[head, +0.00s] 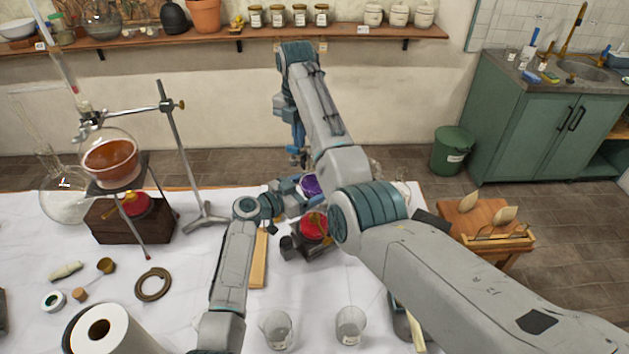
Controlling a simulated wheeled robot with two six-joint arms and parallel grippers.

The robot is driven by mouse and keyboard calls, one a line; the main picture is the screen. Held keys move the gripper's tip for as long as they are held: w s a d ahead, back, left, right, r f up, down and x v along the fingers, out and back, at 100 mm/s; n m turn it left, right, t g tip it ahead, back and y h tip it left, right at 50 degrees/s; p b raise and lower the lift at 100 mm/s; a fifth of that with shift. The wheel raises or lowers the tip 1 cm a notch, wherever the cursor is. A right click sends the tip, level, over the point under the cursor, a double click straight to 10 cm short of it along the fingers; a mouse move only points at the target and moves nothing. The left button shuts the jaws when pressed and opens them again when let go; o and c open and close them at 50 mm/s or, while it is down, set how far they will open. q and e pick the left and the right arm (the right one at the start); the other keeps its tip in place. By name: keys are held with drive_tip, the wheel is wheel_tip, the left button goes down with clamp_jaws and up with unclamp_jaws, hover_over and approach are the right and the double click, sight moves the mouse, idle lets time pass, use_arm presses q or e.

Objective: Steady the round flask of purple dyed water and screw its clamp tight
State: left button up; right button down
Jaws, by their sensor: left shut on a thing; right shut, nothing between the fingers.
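The round flask of purple dyed water (311,186) is near the back edge of the white-covered table, partly hidden by my arms. Only a patch of purple shows clearly. My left gripper (297,187) reaches in from the left and is shut on the flask. My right gripper (297,157) points down from the raised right arm. It is shut and empty, slightly above and left of the flask in the picture. The flask's clamp and its screw cannot be made out behind my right arm.
A red-topped burner (314,226) stands below the flask. At left, an orange-liquid flask (110,160) sits on a tripod beside a metal stand (181,145). Two glass beakers (277,329) (351,325) and a paper roll (117,332) are at the front.

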drive_tip(key=shift+w+d, duration=0.25)
drive_tip(key=shift+d, duration=0.05)
drive_tip(key=shift+r, duration=3)
drive_tip(key=shift+w+a+f, duration=0.25)
drive_tip(key=shift+a+f, duration=0.1)
drive_tip(key=shift+f, duration=0.65)
drive_tip(key=shift+w+a+f, duration=0.25)
drive_tip(key=shift+a+f, duration=0.05)
drive_tip(key=shift+f, duration=0.75)
drive_tip(key=shift+w+a+f, duration=0.25)
drive_tip(key=shift+a+f, duration=0.1)
drive_tip(key=shift+f, duration=0.65)
drive_tip(key=shift+s, duration=0.6)
